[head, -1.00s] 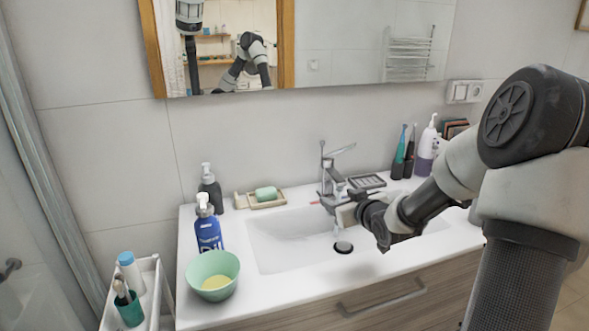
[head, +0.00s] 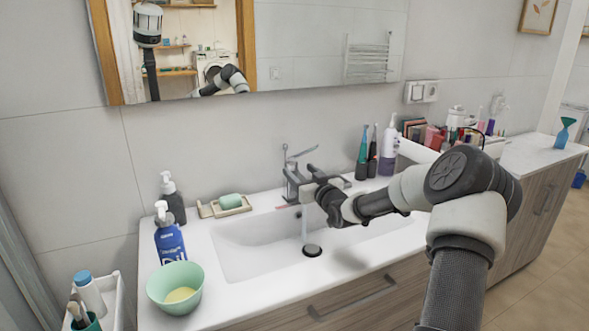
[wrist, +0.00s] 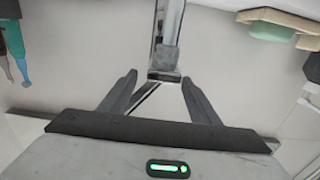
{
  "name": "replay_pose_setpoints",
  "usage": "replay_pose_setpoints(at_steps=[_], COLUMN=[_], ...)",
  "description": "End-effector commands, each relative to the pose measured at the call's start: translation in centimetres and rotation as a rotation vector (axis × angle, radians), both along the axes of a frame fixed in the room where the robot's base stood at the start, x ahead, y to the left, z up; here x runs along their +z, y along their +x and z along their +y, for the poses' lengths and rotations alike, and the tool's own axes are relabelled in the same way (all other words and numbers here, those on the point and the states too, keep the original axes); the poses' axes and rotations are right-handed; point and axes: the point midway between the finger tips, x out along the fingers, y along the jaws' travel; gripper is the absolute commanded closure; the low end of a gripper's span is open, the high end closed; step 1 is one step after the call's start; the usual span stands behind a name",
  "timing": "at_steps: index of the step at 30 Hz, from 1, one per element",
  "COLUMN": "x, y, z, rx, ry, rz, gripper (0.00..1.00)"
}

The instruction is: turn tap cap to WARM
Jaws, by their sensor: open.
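The chrome tap (head: 292,184) stands upright at the back of the white sink, with its lever (head: 303,153) pointing up and to the right. A thin stream of water seems to run down from its spout. My gripper (head: 312,186) is at the tap's right side. In the wrist view the fingers of my gripper (wrist: 160,90) are spread apart, with the grey tap body (wrist: 166,55) ahead between them. I cannot tell whether they touch it. Cap markings are too small to read, and my gripper hides part of the tap.
Green soap (head: 230,201) on a dish is left of the tap. A blue bottle (head: 170,242), a dark pump bottle (head: 172,200) and a green bowl (head: 175,288) stand on the left counter. Electric toothbrushes (head: 362,160) stand at the right. The basin (head: 262,245) is clear.

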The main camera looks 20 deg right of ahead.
Motion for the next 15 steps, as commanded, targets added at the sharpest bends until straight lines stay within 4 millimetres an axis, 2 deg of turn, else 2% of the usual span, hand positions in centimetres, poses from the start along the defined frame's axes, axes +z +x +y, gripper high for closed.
replay_pose_setpoints(at_steps=[1, 6, 10, 15], x=[-0.1, -0.1, 0.0, 0.0], y=[1.1, 3.5, 4.5, 4.8], z=[0.1, 0.1, 0.2, 0.2], rx=[0.001, 0.000, 0.000, 0.000], ry=[0.001, 0.001, 0.000, 0.000], rz=[-0.002, 0.000, 0.000, 0.001], gripper=[0.43, 0.43, 0.43, 0.43])
